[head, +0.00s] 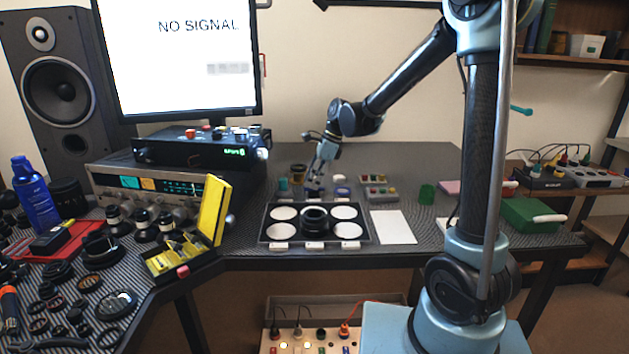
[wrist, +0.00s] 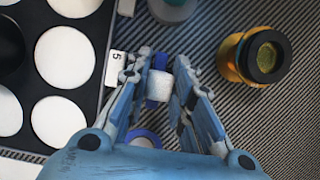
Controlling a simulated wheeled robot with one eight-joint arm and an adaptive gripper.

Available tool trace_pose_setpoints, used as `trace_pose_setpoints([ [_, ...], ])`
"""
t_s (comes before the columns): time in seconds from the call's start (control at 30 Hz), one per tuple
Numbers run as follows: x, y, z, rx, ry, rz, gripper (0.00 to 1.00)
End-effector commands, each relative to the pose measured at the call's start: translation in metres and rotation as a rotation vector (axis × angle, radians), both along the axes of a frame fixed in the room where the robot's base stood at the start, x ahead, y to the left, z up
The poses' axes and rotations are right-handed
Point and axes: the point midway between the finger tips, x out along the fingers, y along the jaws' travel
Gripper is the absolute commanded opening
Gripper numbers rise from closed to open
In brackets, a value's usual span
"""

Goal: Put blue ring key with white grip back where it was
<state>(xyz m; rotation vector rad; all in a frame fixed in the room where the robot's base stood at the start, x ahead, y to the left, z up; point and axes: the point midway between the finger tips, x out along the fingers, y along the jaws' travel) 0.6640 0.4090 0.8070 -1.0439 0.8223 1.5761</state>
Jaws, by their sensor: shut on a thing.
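My gripper (wrist: 172,88) is shut on the blue ring key with white grip (wrist: 164,87). The white grip sits between the fingers, with blue showing at its ends; the fingers hide part of it. In the head view my gripper (head: 316,180) is low over the table, just behind the tray (head: 375,238). I cannot tell whether the key touches the table. A second blue ring with a white middle (head: 341,190) lies to the right of my gripper; in the wrist view it (wrist: 145,136) is partly hidden by my gripper.
The tray holds white discs and a black lens part (head: 315,222). A white sheet (head: 393,227) lies right of it.

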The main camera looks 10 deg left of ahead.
Motion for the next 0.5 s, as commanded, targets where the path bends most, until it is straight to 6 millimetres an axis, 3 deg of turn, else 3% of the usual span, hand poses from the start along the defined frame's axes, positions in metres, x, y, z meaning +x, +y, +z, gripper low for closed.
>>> trace_pose_setpoints([
  [0.5, 0.001, 0.000, -0.011, 0.000, 0.000, -0.001, 0.00],
])
